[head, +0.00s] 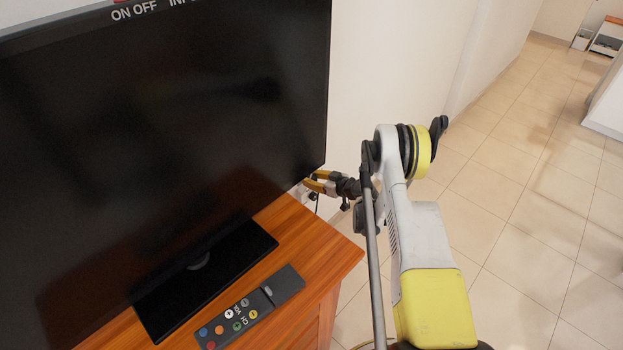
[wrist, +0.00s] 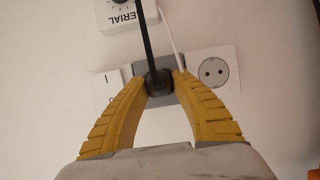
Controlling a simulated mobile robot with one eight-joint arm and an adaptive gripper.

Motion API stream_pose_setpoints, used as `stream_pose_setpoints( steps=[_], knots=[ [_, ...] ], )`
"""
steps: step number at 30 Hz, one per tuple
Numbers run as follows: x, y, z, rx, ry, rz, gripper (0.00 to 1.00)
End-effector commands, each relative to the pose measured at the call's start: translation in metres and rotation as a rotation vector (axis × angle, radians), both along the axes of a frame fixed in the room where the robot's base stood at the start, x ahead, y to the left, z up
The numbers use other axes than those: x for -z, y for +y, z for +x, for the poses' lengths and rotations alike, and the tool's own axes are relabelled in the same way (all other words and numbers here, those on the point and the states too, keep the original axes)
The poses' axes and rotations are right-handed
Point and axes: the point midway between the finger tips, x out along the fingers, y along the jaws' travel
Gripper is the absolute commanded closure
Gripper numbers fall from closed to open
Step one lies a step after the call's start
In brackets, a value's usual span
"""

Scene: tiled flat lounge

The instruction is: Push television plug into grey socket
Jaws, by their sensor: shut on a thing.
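My gripper (wrist: 160,84) is shut on the black television plug (wrist: 159,80), whose black cord runs up in the wrist view. The plug is in front of the grey socket (wrist: 200,58) and hides most of its face. I cannot tell whether the plug is in the socket or just before it. In the head view my gripper (head: 310,181) reaches in beside the right edge of the television (head: 170,120), close to the wall. The plug cannot be made out there.
A white socket (wrist: 213,72) is right of the grey one, and a white switch plate (wrist: 106,88) left of it. An aerial box (wrist: 126,14) is above. A white cable passes nearby. The wooden cabinet (head: 330,256) holds a remote (head: 250,310). Tiled floor lies clear to the right.

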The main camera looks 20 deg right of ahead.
Motion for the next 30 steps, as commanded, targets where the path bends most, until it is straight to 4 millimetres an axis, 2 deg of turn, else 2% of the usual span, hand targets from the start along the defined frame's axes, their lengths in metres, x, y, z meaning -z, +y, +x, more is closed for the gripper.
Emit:
stream_pose_setpoints(
  steps=[29,30],
  knots=[
    [0.0002,0.0040,0.0093,0.000,0.000,0.000,1.00],
    [0.0002,0.0041,0.0097,0.000,0.000,0.000,0.67]
  ],
)
